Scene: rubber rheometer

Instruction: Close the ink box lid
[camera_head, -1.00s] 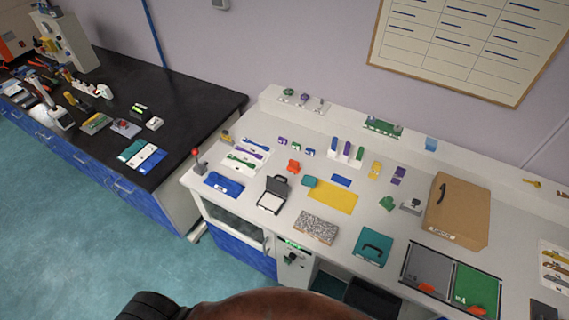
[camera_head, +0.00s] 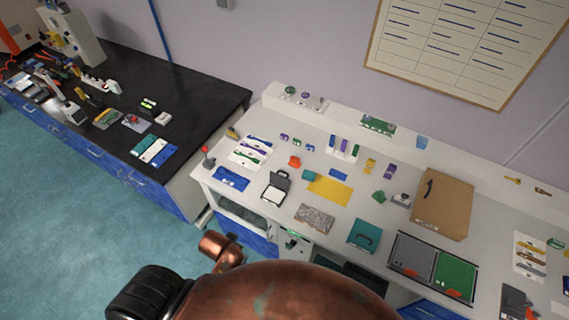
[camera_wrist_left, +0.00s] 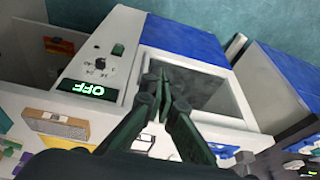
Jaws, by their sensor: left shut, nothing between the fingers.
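The ink box appears to be the small black case (camera_head: 276,187) with a pale inside, standing on the white bench in the head view. Its lid stands open, tilted up at the back. In the left wrist view, what looks like the same box (camera_wrist_left: 141,143) is partly hidden behind the fingers. My left gripper (camera_wrist_left: 162,76) is shut and empty. It points at the bench's front, over the dark window below the top, apart from the box. It does not show in the head view. My right gripper is in neither view.
A speckled block (camera_head: 315,218), a teal case (camera_head: 365,236) and a blue item (camera_head: 231,179) lie around the box. A red-knobbed lever (camera_head: 208,158) stands at the bench's left end. A panel reading OFF (camera_wrist_left: 88,88) is on the bench front.

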